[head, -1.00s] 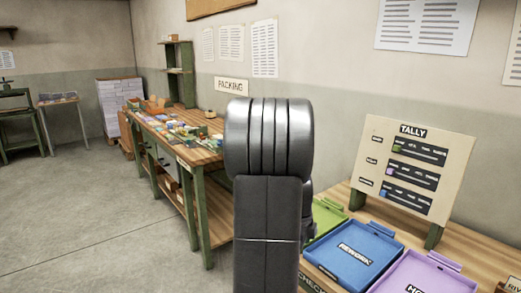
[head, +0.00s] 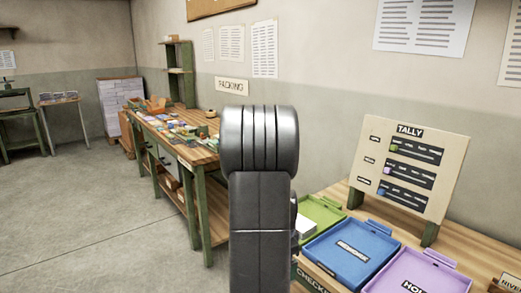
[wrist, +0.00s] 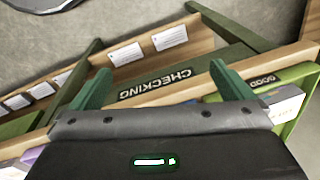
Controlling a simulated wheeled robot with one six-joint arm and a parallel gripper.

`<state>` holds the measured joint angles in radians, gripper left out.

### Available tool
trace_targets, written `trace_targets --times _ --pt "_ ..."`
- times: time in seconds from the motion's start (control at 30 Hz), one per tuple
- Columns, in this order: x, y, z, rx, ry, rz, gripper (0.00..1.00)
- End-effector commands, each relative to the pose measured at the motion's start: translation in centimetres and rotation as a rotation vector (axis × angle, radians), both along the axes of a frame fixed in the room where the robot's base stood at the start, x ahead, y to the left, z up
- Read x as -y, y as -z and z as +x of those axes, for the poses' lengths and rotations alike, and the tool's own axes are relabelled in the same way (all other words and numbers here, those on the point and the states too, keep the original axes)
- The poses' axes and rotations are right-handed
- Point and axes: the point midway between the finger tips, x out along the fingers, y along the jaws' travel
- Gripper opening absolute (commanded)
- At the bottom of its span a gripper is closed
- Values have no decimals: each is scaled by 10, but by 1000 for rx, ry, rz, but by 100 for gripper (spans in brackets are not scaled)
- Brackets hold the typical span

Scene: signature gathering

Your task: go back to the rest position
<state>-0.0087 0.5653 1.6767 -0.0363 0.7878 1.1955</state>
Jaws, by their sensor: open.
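My gripper (wrist: 160,72) is open in the wrist view. Its two green fingers are wide apart, with nothing between them. Beyond them is the bench's front edge with the CHECKING label (wrist: 155,84). In the head view my arm stands upright in the middle and hides the gripper.
A green tray (head: 322,211), a blue tray (head: 350,255) and a purple tray (head: 425,275) stand on the bench at right. A pale item (head: 306,228) shows at the green tray. A tally board (head: 410,170) stands behind. The packing table (head: 205,155) is left; open floor (head: 80,215) lies beyond.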

Motion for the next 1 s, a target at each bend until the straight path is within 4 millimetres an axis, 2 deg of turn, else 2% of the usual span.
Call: trace_targets --times 0.4,1.0 --pt "-15 14 5 8 -261 3 100" --pt "-16 14 4 11 -305 2 100"
